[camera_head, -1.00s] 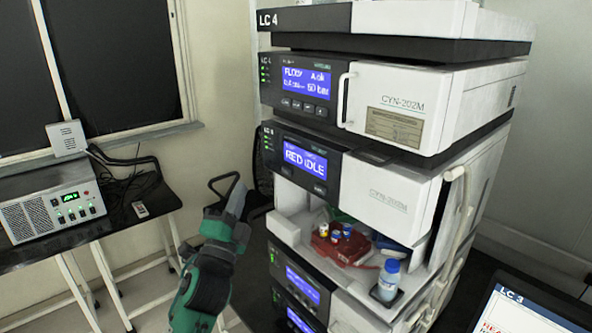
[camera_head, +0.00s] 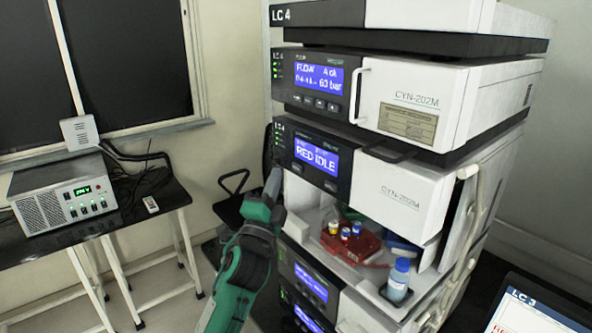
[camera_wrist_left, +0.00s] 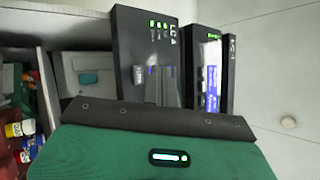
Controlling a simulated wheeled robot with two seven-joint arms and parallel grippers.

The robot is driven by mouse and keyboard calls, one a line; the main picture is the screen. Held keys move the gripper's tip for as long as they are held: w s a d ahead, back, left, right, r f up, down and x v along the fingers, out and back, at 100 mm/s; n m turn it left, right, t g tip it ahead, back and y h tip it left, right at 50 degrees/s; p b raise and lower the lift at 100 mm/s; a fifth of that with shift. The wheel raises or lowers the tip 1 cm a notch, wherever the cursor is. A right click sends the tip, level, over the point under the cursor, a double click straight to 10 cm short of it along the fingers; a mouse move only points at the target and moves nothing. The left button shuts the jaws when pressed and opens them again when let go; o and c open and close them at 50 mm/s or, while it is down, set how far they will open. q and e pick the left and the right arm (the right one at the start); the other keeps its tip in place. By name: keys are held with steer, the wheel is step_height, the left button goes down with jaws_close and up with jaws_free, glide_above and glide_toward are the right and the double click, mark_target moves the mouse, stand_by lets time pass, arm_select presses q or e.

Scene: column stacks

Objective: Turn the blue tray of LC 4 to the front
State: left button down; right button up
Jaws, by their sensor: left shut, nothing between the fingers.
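The LC 4 stack (camera_head: 410,200) stands right of centre, and its module display reads "RED IDLE". In the open compartment below, a red tray (camera_head: 350,248) with several small vials faces front. A blue tray (camera_head: 402,246) shows partly at the right behind it, and a green one (camera_head: 350,214) at the back left; both are mostly hidden. My left gripper (camera_head: 272,186) is shut and empty, just left of the compartment, beside the display module's lower left edge. In the left wrist view the dark module fronts (camera_wrist_left: 150,60) are close, with vials (camera_wrist_left: 20,130) at the left edge.
A blue-capped bottle (camera_head: 398,280) stands at the compartment's front right. A laptop (camera_head: 530,312) is at the lower right. A black side table (camera_head: 100,215) carries a grey power box (camera_head: 65,190).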

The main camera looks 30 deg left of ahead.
arm_select(q)
steer(key=shift+w+d, duration=0.25)
steer(key=shift+w, duration=0.3)
steer(key=shift+w+d, duration=0.2)
steer(key=shift+w, duration=0.35)
stand_by(1.3)
steer(key=shift+w+d, duration=0.15)
steer(key=shift+w, duration=0.25)
steer(key=shift+w+d+b, duration=0.15)
steer(key=shift+w+b, duration=0.15)
steer(key=shift+w, duration=0.05)
stand_by(0.6)
steer(key=shift+s, duration=0.15)
steer(key=shift+s+a, duration=0.3)
steer(key=shift+s, duration=0.35)
steer(key=shift+s+a+p, duration=0.2)
steer(key=shift+s+a, duration=0.1)
steer(key=shift+s, duration=0.45)
steer(key=shift+s+a+p, duration=0.15)
steer(key=shift+s+a, duration=0.2)
steer(key=shift+s, duration=0.45)
steer(key=shift+s+a+p, duration=0.2)
steer(key=shift+s+a, duration=0.1)
steer(key=shift+s, duration=0.45)
